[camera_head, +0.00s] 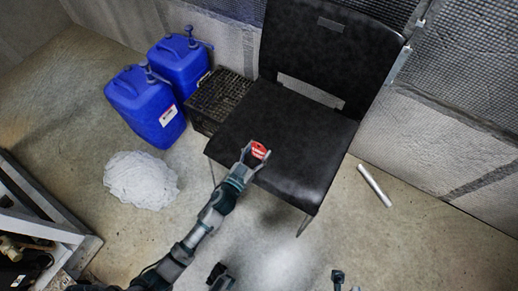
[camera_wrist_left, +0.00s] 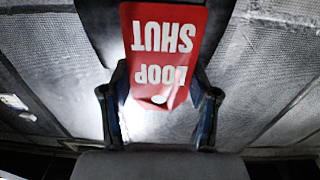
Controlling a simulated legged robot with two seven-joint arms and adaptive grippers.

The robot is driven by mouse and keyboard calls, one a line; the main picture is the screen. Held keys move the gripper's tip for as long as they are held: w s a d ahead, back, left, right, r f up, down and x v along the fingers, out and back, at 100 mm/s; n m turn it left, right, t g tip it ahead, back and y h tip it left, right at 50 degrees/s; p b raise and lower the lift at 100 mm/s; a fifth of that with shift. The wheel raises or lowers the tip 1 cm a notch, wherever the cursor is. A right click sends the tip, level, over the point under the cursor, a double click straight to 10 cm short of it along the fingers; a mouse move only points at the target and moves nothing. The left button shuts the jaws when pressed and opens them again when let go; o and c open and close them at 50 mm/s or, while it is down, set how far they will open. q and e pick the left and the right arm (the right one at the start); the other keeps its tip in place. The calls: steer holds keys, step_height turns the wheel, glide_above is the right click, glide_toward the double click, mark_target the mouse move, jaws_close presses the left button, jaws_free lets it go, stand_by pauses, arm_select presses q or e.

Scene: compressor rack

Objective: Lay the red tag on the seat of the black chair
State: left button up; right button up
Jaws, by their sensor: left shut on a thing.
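The red tag (camera_head: 258,150) has white lettering and is held between the fingertips of my left gripper (camera_head: 249,158). In the head view it appears over the front part of the black chair's seat (camera_head: 290,130); I cannot tell whether it touches. In the left wrist view the tag (camera_wrist_left: 163,45) stands out from between the fingers of the left gripper (camera_wrist_left: 160,90), its words "LOOP SHUT" upside down and a hole near its gripped end. Dark parts at the bottom of the head view may be my right gripper (camera_head: 278,278); its state is unclear.
Two blue jugs (camera_head: 147,105) and a dark crate (camera_head: 217,102) stand left of the chair. A white heap (camera_head: 140,180) lies on the floor at left. A white rod (camera_head: 374,186) lies at right. Grey panels (camera_head: 455,110) stand behind. A metal frame (camera_head: 45,215) is at lower left.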

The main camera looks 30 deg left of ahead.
arm_select(q)
steer(key=o, duration=1.1)
